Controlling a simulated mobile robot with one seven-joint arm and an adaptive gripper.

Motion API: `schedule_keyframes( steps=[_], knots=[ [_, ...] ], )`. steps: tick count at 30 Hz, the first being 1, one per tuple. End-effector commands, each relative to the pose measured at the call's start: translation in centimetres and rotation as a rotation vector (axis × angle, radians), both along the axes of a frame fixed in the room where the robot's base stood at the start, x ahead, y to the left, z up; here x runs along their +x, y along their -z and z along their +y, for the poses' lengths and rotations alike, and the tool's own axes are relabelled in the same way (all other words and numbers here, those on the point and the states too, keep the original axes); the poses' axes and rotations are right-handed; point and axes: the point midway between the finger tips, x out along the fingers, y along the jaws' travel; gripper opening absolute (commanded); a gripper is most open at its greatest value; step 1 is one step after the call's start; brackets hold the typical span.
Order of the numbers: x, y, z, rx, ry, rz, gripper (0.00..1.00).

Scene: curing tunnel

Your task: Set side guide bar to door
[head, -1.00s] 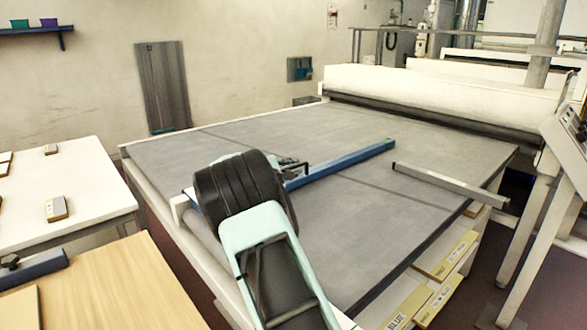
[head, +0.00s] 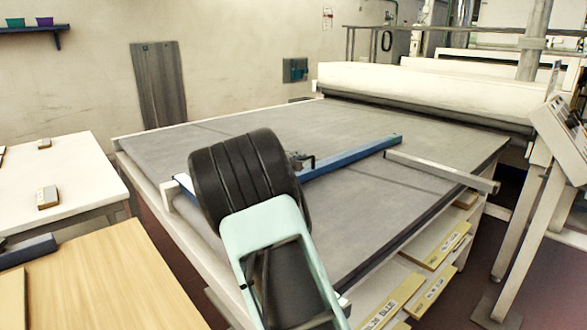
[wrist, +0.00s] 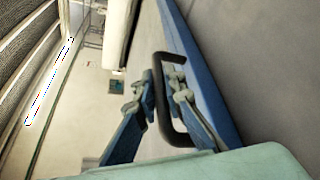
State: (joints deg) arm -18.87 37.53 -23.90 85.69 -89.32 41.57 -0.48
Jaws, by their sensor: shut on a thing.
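The side guide bar is a long blue bar (head: 350,158) lying across the grey belt of the table (head: 420,180). It runs from the near left edge toward the right. A black bracket-shaped handle (wrist: 172,75) stands on it. My gripper (wrist: 163,85) is shut on this handle, one finger on each side. In the head view my gripper (head: 303,160) is small and partly hidden by my dark wrist, which also covers part of the bar. The bar lies flat. I cannot make out anything clearly marked as a door.
A grey metal bar (head: 440,172) lies along the belt's right side, near the blue bar's far end. A cream tunnel hood (head: 410,90) with a roller stands across the back. Yellow labelled cards (head: 436,247) lie below the right edge. Tables stand on the left.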

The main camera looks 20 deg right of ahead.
Motion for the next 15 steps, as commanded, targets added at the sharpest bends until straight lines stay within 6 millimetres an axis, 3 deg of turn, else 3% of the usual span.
schedule_keyframes(
  steps=[6, 15],
  knots=[
    [-2.1, 0.2, -0.9, -0.001, 0.003, -0.001, 0.0],
    [-2.6, 0.0, -1.1, 0.0, 0.002, 0.0, 0.0]
  ],
)
